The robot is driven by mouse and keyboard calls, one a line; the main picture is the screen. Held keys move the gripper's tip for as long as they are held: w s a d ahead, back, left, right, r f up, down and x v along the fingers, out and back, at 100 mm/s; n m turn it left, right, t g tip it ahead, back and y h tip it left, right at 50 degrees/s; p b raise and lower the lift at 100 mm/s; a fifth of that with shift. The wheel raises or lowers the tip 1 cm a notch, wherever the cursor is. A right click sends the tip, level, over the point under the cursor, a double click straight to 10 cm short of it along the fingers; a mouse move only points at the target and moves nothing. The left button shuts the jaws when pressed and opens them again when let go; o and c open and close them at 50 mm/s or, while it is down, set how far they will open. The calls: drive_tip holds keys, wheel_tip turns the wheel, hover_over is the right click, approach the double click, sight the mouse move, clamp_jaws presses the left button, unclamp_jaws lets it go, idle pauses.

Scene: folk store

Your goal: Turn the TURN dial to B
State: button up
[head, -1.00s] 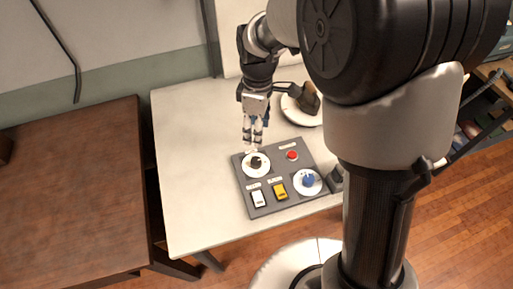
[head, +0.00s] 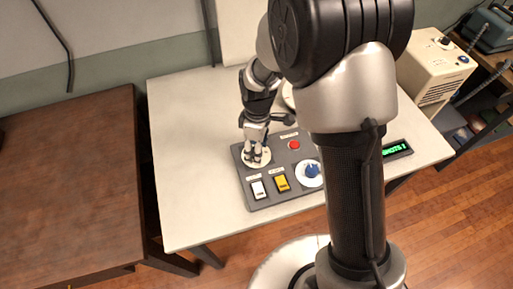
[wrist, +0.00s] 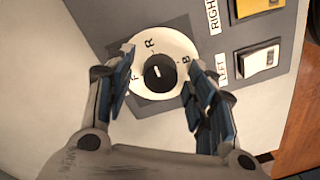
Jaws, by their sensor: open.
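A dial with a black knob (wrist: 160,73) sits on a white disc marked F, R and B (wrist: 176,46). A short white mark shows on the knob, on the side toward R, and B is at the right. The TURN label cannot be read. My gripper (wrist: 161,61) is open, with one finger on each side of the knob; contact cannot be told. In the head view my gripper (head: 256,158) is over this dial's white disc and hides the knob. A second dial with a blue knob (head: 313,171) is at the panel's right.
The grey panel (head: 290,190) also carries a white switch (head: 258,189), a yellow switch (head: 282,184) and a red button (head: 294,145). A green-lettered display (head: 397,149) stands to the right. The white table (head: 185,170) is clear at left.

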drive_tip(key=shift+c, duration=0.2)
drive_tip(key=c, duration=1)
drive_tip(key=shift+c, duration=0.2)
drive_tip(key=shift+r+m, duration=0.1)
drive_tip(key=shift+m, duration=0.3)
drive_tip(key=m+p, duration=0.1)
drive_tip(key=m, duration=0.2)
drive_tip(key=shift+m, duration=0.3)
drive_tip(key=m+p, duration=0.1)
drive_tip(key=m, duration=0.3)
drive_tip(key=shift+m+p, duration=0.3)
drive_tip(key=shift+p, duration=0.1)
drive_tip(key=m+p, duration=0.1)
drive_tip(key=m, duration=0.3)
drive_tip(key=shift+s+t, duration=0.1)
drive_tip(key=shift+t, duration=0.2)
drive_tip(key=m+p, duration=0.1)
drive_tip(key=m, duration=0.3)
drive_tip(key=shift+m+p, duration=0.3)
drive_tip(key=shift+p, duration=0.05)
drive_tip(key=shift+m, duration=0.3)
